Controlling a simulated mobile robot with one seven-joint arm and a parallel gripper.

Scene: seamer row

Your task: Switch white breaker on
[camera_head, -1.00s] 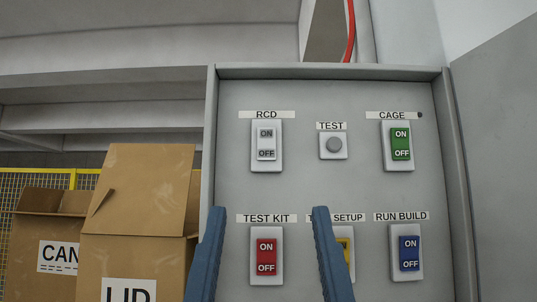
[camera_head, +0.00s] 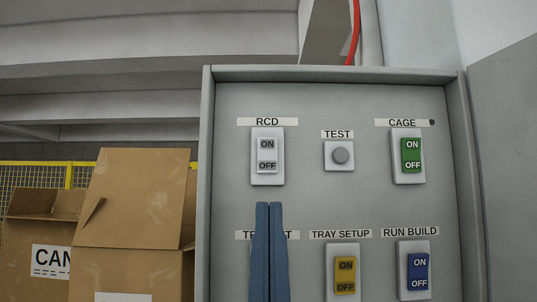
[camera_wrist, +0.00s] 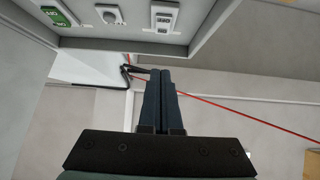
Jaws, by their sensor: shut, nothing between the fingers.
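The white breaker (camera_head: 267,155) sits at the upper left of the grey panel, under the label RCD. Its white rocker carries ON above and OFF below. It also shows in the wrist view (camera_wrist: 163,18), at the top. My gripper (camera_head: 269,206) is shut and empty, its two blue fingers together, pointing up.
The panel (camera_head: 330,205) also holds a TEST button (camera_head: 340,156), a green CAGE switch (camera_head: 411,155), a yellow TRAY SETUP switch (camera_head: 345,274) and a blue RUN BUILD switch (camera_head: 418,272). Cardboard boxes (camera_head: 130,205) stand left. A raised rim (camera_head: 207,160) frames the panel.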

